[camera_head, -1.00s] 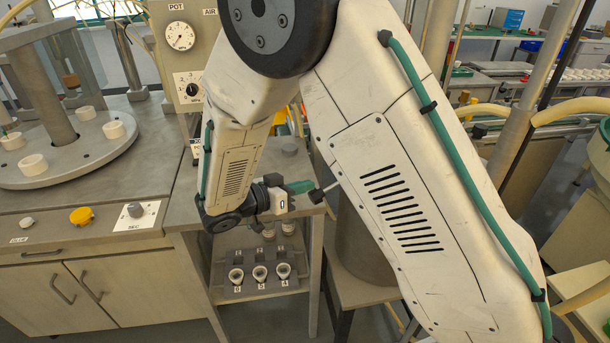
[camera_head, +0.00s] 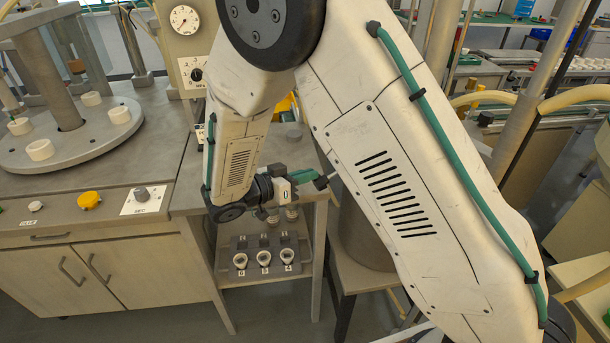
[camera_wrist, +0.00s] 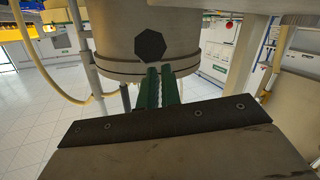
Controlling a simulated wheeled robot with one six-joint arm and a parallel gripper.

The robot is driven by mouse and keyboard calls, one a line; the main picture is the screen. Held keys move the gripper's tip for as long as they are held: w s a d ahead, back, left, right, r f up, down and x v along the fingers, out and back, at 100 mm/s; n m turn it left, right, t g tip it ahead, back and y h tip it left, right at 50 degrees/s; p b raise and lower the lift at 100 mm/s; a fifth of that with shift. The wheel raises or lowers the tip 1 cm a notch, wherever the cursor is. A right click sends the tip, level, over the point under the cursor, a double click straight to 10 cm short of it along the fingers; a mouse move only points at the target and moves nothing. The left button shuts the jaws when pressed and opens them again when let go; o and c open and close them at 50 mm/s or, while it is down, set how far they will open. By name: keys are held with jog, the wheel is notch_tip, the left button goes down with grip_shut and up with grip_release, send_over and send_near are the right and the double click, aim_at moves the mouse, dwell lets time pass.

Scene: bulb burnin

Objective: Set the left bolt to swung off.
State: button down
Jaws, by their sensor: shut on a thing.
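My gripper (camera_head: 305,177) has green fingers, close together, at the side of a pale cylindrical vessel (camera_head: 357,235) that is mostly behind my arm. A bolt with a dark knob (camera_head: 321,183) and a thin rod sits at the fingertips; I take it as the left bolt. In the wrist view the fingers (camera_wrist: 160,76) point at the vessel's flanged lower wall (camera_wrist: 195,52), and the dark, many-sided knob (camera_wrist: 150,46) shows just beyond their tips. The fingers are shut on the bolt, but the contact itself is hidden. My arm covers any other bolt.
A bench (camera_head: 150,180) with a round plate (camera_head: 75,150), a yellow button (camera_head: 89,200) and a dial panel stands at left. A rack with several sockets (camera_head: 264,265) is on the low shelf below my gripper. Pipes and a hose (camera_head: 560,100) are at right.

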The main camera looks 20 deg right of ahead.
jog(key=shift+s+d+f, duration=0.1)
jog(key=shift+s+f, duration=0.1)
jog(key=shift+f, duration=0.25)
jog(key=shift+s+d+f, duration=0.1)
jog(key=shift+s+f, duration=0.1)
jog(key=shift+f, duration=0.2)
notch_tip(320, 180, up, 5)
jog(key=w+a, duration=0.1)
jog(key=s+a+f, duration=0.1)
jog(key=a+f, duration=0.4)
jog(key=a, duration=0.3)
jog(key=shift+s+a+f, duration=0.2)
jog(key=shift+s+a, duration=0.05)
jog(key=shift+s, duration=0.15)
